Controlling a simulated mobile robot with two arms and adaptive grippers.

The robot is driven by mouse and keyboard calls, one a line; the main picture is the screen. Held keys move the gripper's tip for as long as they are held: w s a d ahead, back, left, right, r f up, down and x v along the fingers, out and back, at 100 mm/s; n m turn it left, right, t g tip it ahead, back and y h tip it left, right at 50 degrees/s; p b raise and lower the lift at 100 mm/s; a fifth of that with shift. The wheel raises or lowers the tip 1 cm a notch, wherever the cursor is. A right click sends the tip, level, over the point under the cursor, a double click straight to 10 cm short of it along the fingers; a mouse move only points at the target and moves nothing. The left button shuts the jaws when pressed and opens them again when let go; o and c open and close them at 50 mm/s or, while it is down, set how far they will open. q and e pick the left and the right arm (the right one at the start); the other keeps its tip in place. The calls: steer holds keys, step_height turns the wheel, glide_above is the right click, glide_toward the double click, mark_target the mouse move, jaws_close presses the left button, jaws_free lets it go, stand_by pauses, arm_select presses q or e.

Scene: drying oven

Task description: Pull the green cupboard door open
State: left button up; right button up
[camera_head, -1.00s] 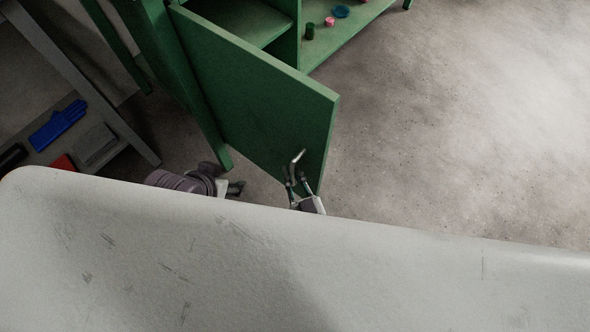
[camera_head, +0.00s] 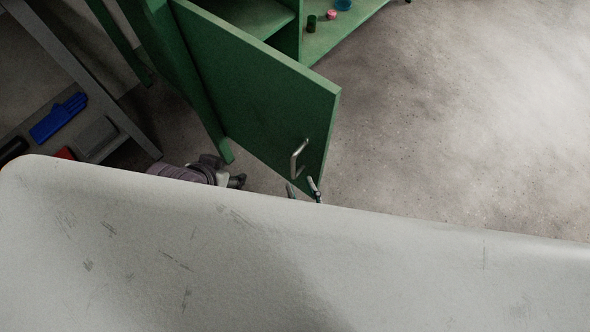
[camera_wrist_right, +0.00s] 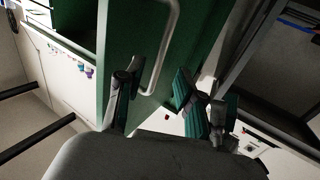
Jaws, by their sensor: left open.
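The green cupboard door (camera_head: 255,85) stands swung out from the green cupboard (camera_head: 330,35), whose shelves show behind it. The silver bar handle (camera_head: 299,158) is near the door's free edge. My right gripper (camera_head: 303,187) is open just below the handle, apart from it; its base is hidden by my white body. In the right wrist view the handle (camera_wrist_right: 167,50) runs up between and beyond the two spread fingers of this gripper (camera_wrist_right: 158,70), against the green door (camera_wrist_right: 132,40).
A grey-framed rack (camera_head: 75,70) at the left holds a blue item (camera_head: 58,117) and a grey tray (camera_head: 97,138). Small jars, one dark green (camera_head: 311,23) and one pink (camera_head: 331,15), stand on the cupboard shelf. The floor (camera_head: 460,130) right of the door is clear.

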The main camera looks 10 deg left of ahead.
steer(key=v, duration=0.6)
stand_by(0.4)
